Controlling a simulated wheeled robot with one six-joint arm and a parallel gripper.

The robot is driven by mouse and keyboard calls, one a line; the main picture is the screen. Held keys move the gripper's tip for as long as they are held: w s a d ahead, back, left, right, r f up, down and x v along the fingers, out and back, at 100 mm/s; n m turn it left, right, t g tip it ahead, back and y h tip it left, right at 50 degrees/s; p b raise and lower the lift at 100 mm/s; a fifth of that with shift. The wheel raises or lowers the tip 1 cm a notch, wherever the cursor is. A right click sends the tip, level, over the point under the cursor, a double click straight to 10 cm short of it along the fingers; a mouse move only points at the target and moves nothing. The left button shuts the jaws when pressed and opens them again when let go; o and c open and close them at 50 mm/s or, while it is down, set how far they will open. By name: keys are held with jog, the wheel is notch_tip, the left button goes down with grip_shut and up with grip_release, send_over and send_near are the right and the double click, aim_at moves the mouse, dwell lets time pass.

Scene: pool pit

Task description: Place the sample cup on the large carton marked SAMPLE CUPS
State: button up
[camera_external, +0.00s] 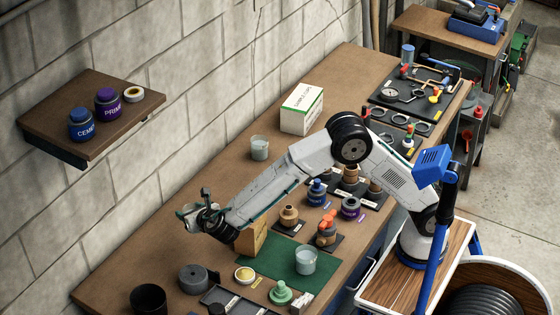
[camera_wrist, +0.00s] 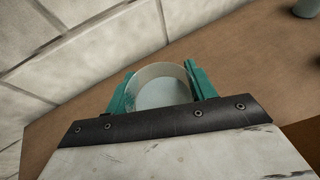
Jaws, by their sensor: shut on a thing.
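My gripper (camera_external: 190,212) is over the left part of the bench, near the wall. In the wrist view its teal fingers (camera_wrist: 158,88) are shut on a pale translucent cup (camera_wrist: 163,92), one finger on each side. In the external view the held cup is small and partly hidden by the gripper. The large white carton (camera_external: 301,110) with green edging stands at the back of the bench, right of my gripper; its lettering is too small to read surely. Its top looks clear. Another similar cup (camera_external: 259,148) stands left of the carton, and one (camera_external: 306,261) is on the green mat (camera_external: 272,262).
A wall shelf (camera_external: 60,115) with jars juts out at the left. A tan block (camera_external: 252,236) stands close to my forearm. Bottles and fittings crowd the bench's front and right.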

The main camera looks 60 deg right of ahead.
jog(key=shift+r, duration=0.8)
jog(key=w+d+r+m+g+h, duration=0.1)
jog(key=w+d+r+m+h, duration=0.1)
jog(key=d, duration=1.2)
jog(key=w+d+r+m+g+h, duration=0.2)
jog(key=d, duration=1.1)
jog(key=w+d+r+m+g+h, duration=0.1)
jog(key=w+d+r+m+h, duration=0.15)
jog(key=d, duration=1.15)
jog(key=s+d+r+m+g, duration=0.1)
jog(key=s+d, duration=0.3)
jog(key=d, duration=0.5)
jog(key=s+d+m+g+h, duration=0.15)
jog(key=s+d, duration=0.25)
jog(key=d, duration=0.6)
jog(key=s+d+r+g, duration=0.1)
jog(key=s+d, duration=0.3)
jog(key=d, duration=0.5)
send_over(303, 95)
notch_tip(303, 95, down, 4)
jog(key=shift+a+r+y, duration=0.1)
jog(key=shift+a+y, duration=0.05)
jog(key=shift+y, duration=0.15)
jog(key=shift+f, duration=0.4)
notch_tip(303, 95, down, 3)
jog(key=shift+r, duration=0.1)
